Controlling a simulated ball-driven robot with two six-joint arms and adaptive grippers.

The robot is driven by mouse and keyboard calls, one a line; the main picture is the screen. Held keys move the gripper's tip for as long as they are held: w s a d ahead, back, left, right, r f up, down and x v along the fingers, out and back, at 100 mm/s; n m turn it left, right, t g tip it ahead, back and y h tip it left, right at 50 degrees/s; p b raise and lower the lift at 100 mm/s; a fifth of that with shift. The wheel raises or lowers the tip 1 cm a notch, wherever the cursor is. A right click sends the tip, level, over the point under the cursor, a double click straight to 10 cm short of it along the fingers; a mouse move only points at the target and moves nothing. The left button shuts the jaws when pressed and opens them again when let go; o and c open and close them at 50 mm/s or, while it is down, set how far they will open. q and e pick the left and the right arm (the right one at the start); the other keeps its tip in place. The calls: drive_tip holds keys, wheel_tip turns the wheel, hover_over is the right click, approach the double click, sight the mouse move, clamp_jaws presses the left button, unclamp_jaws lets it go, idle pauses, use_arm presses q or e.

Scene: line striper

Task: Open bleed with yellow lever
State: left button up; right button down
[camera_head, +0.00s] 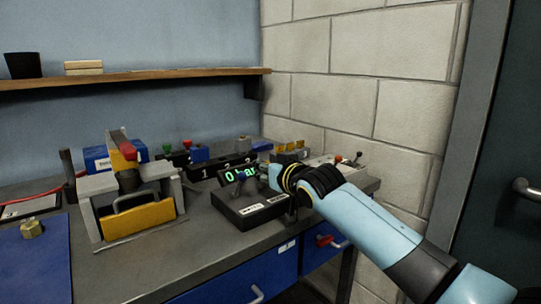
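My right gripper (274,178) is at the right end of a black box (250,206) with white labels and a green-lit display (239,173) that seems to read "0 bar". Its fingers are small and partly hidden by my wrist, so I cannot tell whether they are open or touching anything. Small yellow-orange parts (290,146) stand on a dark block behind my wrist; I cannot tell if one is the yellow lever. My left gripper is not in view.
Numbered black blocks with red, green and blue tops (205,168) stand behind the display. A blue mat (38,262) with a brass nut (31,229) lies at left. A wooden shelf (150,75) runs above. A block wall (360,90) closes the right side.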

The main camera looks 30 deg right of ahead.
sight(258, 186)
drive_tip(key=w+g+p, duration=0.1)
drive_tip(key=p, duration=0.2)
drive_tip(key=g+p, duration=0.2)
drive_tip(key=p, duration=0.1)
drive_tip(key=w+r+g+p, duration=0.1)
drive_tip(key=g+p, duration=0.1)
drive_tip(key=p, duration=0.2)
drive_tip(key=shift+w+a+n, duration=0.1)
drive_tip(key=shift+w+n, duration=0.2)
drive_tip(key=shift+w+f+g+p, duration=0.15)
drive_tip(key=shift+w+g+p, duration=0.05)
drive_tip(key=shift+g+p, duration=0.2)
drive_tip(key=shift+w+f+g, duration=0.25)
drive_tip(key=shift+w+g, duration=0.15)
drive_tip(key=shift+g, duration=0.4)
drive_tip(key=shift+w+f+n+g, duration=0.3)
drive_tip(key=shift+w+g, duration=0.25)
drive_tip(key=shift+g, duration=0.65)
drive_tip(key=shift+w, duration=0.1)
drive_tip(key=c, duration=1.4)
unclamp_jaws()
drive_tip(key=shift+a, duration=0.1)
drive_tip(key=shift+o, duration=0.2)
